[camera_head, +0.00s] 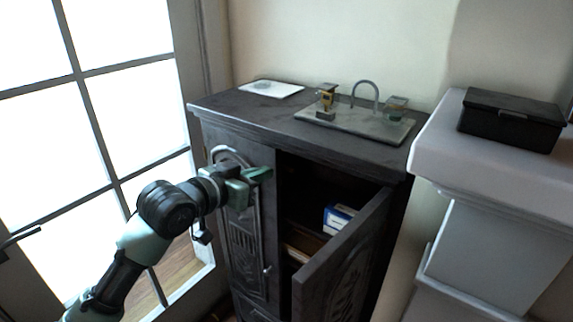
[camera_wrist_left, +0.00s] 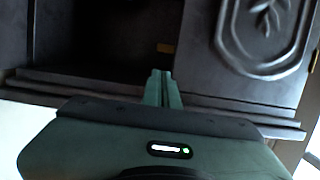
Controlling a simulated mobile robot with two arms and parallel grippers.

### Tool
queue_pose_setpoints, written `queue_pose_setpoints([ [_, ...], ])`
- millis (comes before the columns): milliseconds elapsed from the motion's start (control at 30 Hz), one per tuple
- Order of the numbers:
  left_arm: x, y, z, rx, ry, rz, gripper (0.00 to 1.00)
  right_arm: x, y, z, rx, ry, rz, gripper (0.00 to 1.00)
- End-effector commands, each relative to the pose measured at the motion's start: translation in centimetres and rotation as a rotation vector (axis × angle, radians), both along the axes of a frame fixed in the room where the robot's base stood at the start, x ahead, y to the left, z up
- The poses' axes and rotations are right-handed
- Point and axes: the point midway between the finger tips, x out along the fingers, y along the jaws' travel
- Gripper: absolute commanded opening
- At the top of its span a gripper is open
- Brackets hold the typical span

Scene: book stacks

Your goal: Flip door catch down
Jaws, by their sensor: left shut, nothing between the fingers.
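A dark carved cabinet (camera_head: 210,106) stands by the wall. Its left door (camera_head: 262,215) is closed and its right door (camera_head: 345,262) stands open. My left gripper (camera_head: 262,175) is shut and empty, at the upper part of the left door near its inner edge. In the left wrist view its fingers (camera_wrist_left: 163,85) point at the dark cabinet opening beside a carved door panel (camera_wrist_left: 262,35). A small brass-coloured piece (camera_wrist_left: 166,47) shows just beyond the fingertips; it may be the door catch, but I cannot tell. Whether the fingers touch anything is unclear. My right gripper is out of view.
On the cabinet top are a tray with small brass instruments (camera_head: 355,127) and a white sheet (camera_head: 272,89). A blue-and-white box (camera_head: 339,218) sits inside. A white pedestal (camera_head: 500,165) with a black box (camera_head: 512,120) stands close on the right; a window (camera_head: 90,120) is left.

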Motion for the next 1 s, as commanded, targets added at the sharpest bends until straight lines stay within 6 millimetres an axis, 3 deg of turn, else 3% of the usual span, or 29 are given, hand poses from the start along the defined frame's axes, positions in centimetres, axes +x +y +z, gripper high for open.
queue_pose_setpoints([
  [500,6.5,-4.8,-1.8,-0.001,0.001,0.000,0.00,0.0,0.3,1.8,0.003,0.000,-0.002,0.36],
  [1000,7.3,-5.4,-2.3,0.001,-0.001,0.000,0.00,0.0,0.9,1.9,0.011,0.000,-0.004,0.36],
])
